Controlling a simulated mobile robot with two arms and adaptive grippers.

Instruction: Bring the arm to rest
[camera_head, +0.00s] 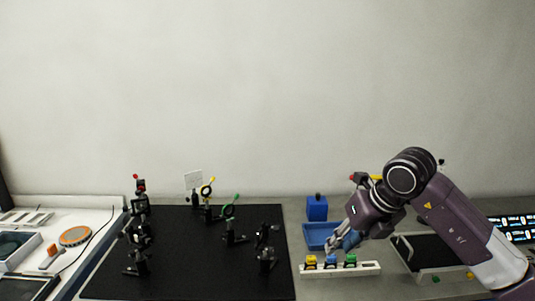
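My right arm reaches in from the right side of the head view. Its gripper (333,244) points down and left, over the front right of a blue tray (312,236) and just behind a white rack (370,269). The fingers are small and partly merged with the tray behind them, so I cannot tell whether they are open or shut, or whether they hold anything. The rack carries a yellow-topped piece (311,262), a blue-topped piece (331,262) and a green-topped piece (350,261). My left gripper is not in view.
A blue box (317,208) stands behind the tray. A dark handled tray (430,252) lies right, beneath my arm. A white bench section (90,211) is left.

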